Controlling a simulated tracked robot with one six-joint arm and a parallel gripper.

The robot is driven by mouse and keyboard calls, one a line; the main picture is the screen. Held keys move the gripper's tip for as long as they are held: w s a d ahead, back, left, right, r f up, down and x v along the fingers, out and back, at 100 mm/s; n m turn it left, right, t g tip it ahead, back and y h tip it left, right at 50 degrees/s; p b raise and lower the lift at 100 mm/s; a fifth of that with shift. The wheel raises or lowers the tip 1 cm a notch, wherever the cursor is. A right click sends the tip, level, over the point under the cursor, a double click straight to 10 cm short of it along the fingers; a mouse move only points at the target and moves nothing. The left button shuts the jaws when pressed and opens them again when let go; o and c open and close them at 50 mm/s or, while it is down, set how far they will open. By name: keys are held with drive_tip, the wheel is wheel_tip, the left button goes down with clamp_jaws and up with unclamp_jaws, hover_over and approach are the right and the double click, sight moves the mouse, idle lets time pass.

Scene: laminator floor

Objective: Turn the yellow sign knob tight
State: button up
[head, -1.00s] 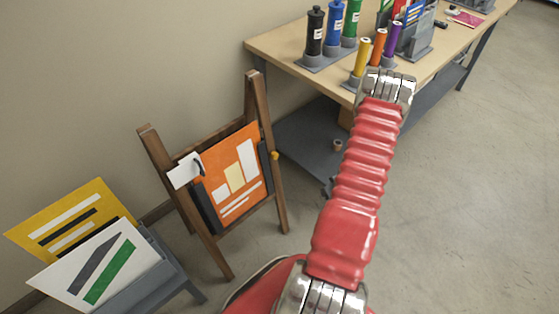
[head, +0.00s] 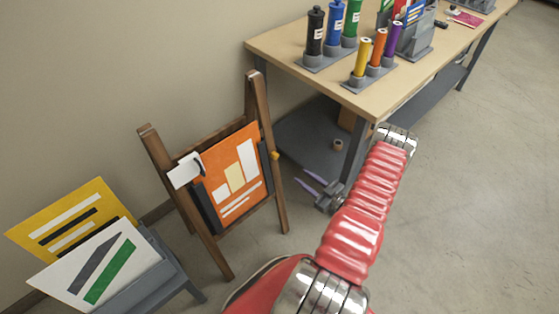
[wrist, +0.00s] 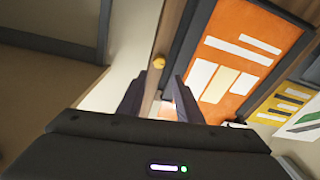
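The yellow knob (head: 275,155) sits on the right side of the wooden easel (head: 258,100), beside the orange sign (head: 212,170). In the wrist view the knob (wrist: 159,62) lies ahead of my gripper, roughly centred between the fingers and beyond their tips. The orange sign (wrist: 232,30) is to its right there. My gripper (head: 303,178) is right of and below the knob in the head view, with its fingers pointing left towards the easel. Its two dark fingers (wrist: 158,78) stand apart and empty in the wrist view. The knob and fingers are not touching.
A workbench (head: 290,42) with coloured bottles stands behind, at the upper right, with a grey lower shelf (head: 300,125) near my gripper. A grey rack (head: 150,275) with yellow and white signs is left of the easel. A white tag (head: 183,172) hangs on the easel. The floor at right is clear.

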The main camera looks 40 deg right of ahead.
sight(277, 157)
drive_tip(key=shift+r, duration=0.25)
drive_tip(key=w, duration=0.9)
drive_tip(key=w+a, duration=0.1)
drive_tip(key=w, duration=0.3)
drive_tip(key=shift+w+a, duration=0.1)
drive_tip(key=shift+w, duration=0.3)
